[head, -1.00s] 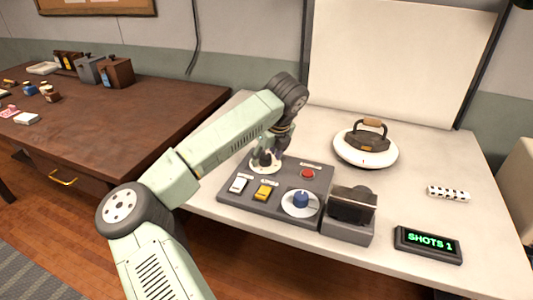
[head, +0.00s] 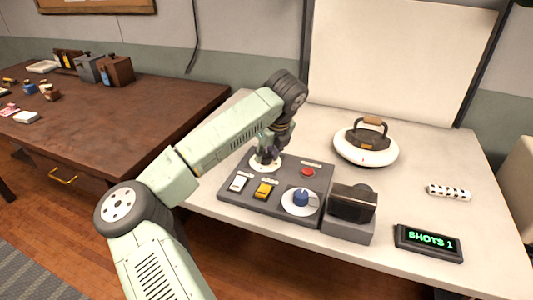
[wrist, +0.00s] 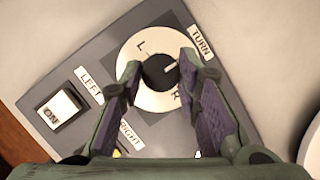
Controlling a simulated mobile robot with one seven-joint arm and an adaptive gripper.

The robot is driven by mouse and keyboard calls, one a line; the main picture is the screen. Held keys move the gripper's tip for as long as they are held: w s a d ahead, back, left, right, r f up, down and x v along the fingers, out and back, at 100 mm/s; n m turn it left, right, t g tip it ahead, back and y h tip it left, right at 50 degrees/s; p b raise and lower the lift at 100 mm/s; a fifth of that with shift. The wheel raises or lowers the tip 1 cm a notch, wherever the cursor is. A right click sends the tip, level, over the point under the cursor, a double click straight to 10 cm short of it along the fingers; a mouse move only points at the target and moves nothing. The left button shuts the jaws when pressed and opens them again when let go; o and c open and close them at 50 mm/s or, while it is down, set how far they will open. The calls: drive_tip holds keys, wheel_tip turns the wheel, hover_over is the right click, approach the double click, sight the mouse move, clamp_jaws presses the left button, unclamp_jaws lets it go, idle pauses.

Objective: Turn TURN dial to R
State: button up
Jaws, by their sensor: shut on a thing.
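The TURN dial is a dark round knob (wrist: 158,71) on a white disc (wrist: 133,58) marked L and R. In the wrist view, a pale pointer on the knob points right and slightly up, between L and R, toward the TURN label (wrist: 201,41). My gripper (wrist: 160,72) is shut on the knob, one finger on each side. In the head view, my gripper (head: 266,155) is down over the white disc (head: 257,168) at the panel's back left and hides the knob.
The dark control panel (head: 270,205) also carries a white switch (head: 238,184), a yellow switch (head: 263,190), a red button (head: 308,171) and a blue knob (head: 300,197).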

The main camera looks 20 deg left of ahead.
drive_tip(key=shift+f+b, duration=0.15)
drive_tip(key=shift+b, duration=0.15)
drive_tip(key=m+b, duration=0.1)
drive_tip(key=b, duration=0.1)
drive_tip(key=m+h+b, duration=0.1)
drive_tip(key=b, duration=0.1)
drive_tip(key=shift+a+f+m+t, duration=0.15)
drive_tip(key=shift+m+t, duration=0.25)
drive_tip(key=m+h+b, duration=0.1)
drive_tip(key=m+b, duration=0.1)
drive_tip(key=shift+s+m+b, duration=0.1)
drive_tip(key=shift+m+b, duration=0.2)
drive_tip(key=shift+m, duration=0.1)
drive_tip(key=m, duration=0.1)
drive_tip(key=m+h+b, duration=0.1)
drive_tip(key=shift+a+r+m+t, duration=0.15)
drive_tip(key=shift+r+m+t, duration=0.15)
drive_tip(key=shift+m, duration=0.1)
drive_tip(key=m+h, duration=0.1)
drive_tip(key=m, duration=0.3)
drive_tip(key=shift+a+r+h, duration=0.1)
drive_tip(key=shift+h, duration=0.3)
drive_tip(key=m+p, duration=0.1)
drive_tip(key=m, duration=0.1)
drive_tip(key=m+g+h+p, duration=0.1)
drive_tip(key=m, duration=0.2)
drive_tip(key=shift+a+h, duration=0.1)
drive_tip(key=shift+h, duration=0.2)
drive_tip(key=o, duration=1.2)
drive_tip(key=shift+c, duration=0.2)
